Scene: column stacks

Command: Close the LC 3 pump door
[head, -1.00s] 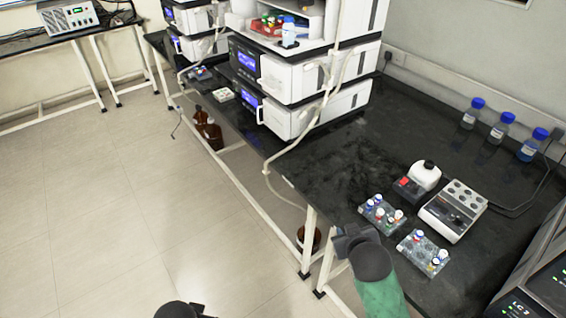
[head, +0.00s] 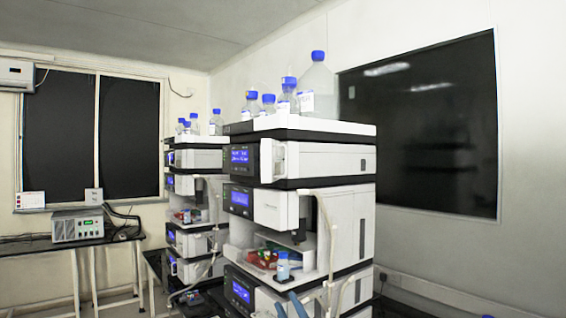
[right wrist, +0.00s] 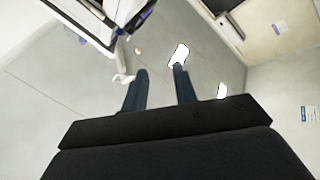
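The LC 3 pump door cannot be picked out in the current views, as no stack label is legible. The nearer column stack (head: 314,160) stands upright in the middle of the head view, with blue screens and white fronts. My right gripper (head: 289,299) shows only as two blue-grey fingertips at the bottom of the head view, in front of this stack's lower part. In the right wrist view its fingers (right wrist: 161,75) are apart with nothing between them. A white and black unit (right wrist: 85,22) shows at that view's upper left. My left gripper is out of view.
A second stack (head: 196,212) stands behind on the left. Blue-capped bottles (head: 318,88) stand on the nearer stack's top. Pale tubing (head: 331,240) hangs down its front. A grey instrument (head: 77,226) sits on the left bench. A dark panel (head: 420,125) is on the right wall.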

